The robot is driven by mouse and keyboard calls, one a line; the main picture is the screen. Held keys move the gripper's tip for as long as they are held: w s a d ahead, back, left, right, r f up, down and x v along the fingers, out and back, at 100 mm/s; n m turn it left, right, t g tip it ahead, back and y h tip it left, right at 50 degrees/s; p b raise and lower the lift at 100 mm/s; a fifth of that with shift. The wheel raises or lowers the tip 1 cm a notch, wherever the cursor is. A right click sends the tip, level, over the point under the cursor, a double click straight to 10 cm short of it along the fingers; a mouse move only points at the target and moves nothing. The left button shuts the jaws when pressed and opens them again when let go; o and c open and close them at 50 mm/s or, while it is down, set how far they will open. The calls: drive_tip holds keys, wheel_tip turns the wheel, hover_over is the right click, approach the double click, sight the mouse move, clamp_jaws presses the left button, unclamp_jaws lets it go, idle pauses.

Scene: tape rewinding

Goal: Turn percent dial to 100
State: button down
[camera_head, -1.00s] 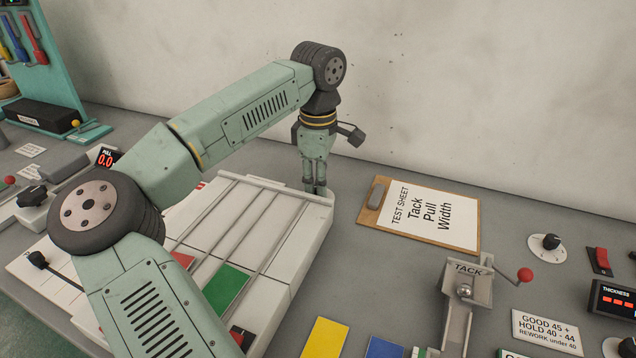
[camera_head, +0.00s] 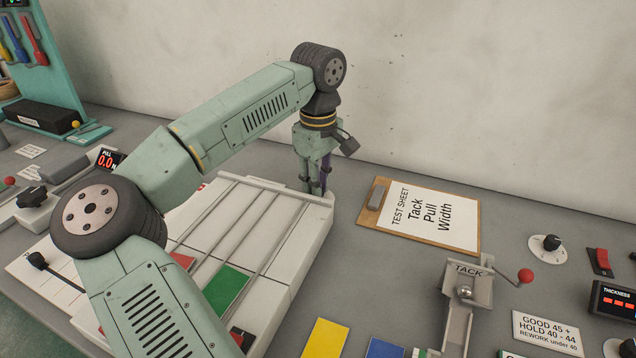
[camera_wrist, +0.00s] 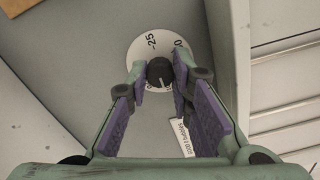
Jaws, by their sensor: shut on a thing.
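The percent dial is a black knob (camera_wrist: 159,71) on a round white plate (camera_wrist: 143,45) in the wrist view. A "25" and part of a "0" show on the plate; the rest is covered by my fingers. A pale line on the knob points toward the bottom of the picture. My gripper (camera_wrist: 158,82) has its purple-padded fingers on both sides of the knob, shut on it. In the head view my gripper (camera_head: 314,190) points down behind the far right corner of the white slotted unit (camera_head: 318,225), and the dial is hidden there.
A small printed label (camera_wrist: 183,138) lies beside the dial. A clipboard test sheet (camera_head: 428,215) lies right of my gripper. The slotted unit's wall stands close to my gripper. The tack tester (camera_head: 467,285) and another black knob (camera_head: 550,242) are farther right.

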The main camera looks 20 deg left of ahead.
drive_tip(key=c, duration=1.4)
unclamp_jaws()
wheel_tip(320, 180, up, 12)
